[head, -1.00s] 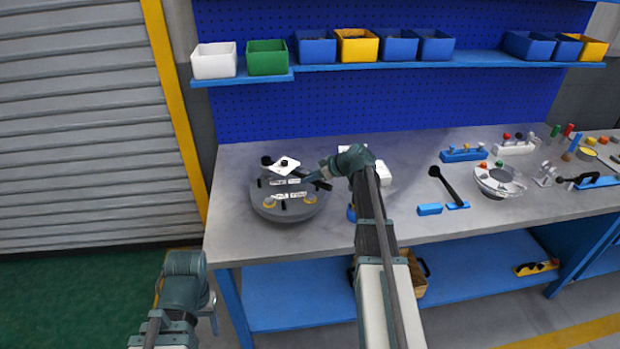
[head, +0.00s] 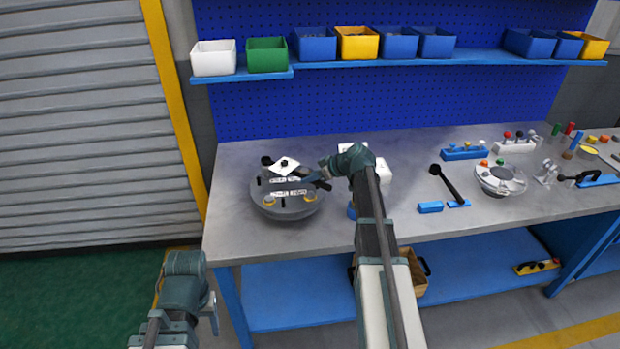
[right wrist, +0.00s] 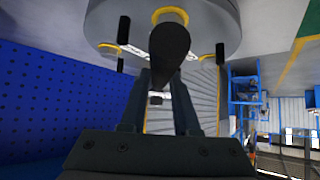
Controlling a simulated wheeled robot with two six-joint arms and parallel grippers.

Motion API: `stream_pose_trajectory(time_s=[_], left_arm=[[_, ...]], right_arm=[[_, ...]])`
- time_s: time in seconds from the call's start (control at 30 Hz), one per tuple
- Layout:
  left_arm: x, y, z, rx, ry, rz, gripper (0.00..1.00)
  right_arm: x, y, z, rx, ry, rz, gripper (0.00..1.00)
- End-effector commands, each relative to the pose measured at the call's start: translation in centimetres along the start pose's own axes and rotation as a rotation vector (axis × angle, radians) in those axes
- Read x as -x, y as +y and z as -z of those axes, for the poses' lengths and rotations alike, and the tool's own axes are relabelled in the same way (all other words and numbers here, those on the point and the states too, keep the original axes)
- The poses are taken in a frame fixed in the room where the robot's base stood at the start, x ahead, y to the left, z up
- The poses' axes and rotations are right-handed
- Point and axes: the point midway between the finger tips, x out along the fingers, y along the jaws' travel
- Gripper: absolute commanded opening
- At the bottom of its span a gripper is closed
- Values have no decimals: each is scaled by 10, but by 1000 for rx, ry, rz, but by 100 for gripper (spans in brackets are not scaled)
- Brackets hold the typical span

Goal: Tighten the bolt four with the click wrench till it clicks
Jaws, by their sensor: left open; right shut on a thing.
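The round grey flanged shell (head: 288,211) sits at the left of the bench, with yellow-ringed bolts and small white labels too blurred to read. The dark click wrench (head: 324,185) lies across above its top, with a white tag (head: 285,166) near its far end. My right gripper (head: 318,179) is shut on the wrench. In the right wrist view the wrench's dark end (right wrist: 171,45) points at the shell (right wrist: 225,20) and covers part of a yellow-ringed bolt. I cannot tell which bolt is number four. My left gripper (head: 212,305) is open and empty, low in front of the bench.
A black-handled tool (head: 449,183) and a blue block (head: 430,207) lie on the bench right of my right arm. A lighter round fixture (head: 500,180) stands further right. Bins line the shelf (head: 450,57) behind. The bench left of the shell is clear.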

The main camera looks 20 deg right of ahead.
Motion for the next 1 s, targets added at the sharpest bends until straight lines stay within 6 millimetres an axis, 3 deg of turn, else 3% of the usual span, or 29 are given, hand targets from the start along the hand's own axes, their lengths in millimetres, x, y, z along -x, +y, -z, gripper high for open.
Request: stream_pose_trajectory(time_s=[1.0], left_arm=[[-16, 2, 1, 0, 0, 0, 62]], right_arm=[[-11, -5, -12, -14, 2, -13, 0]])
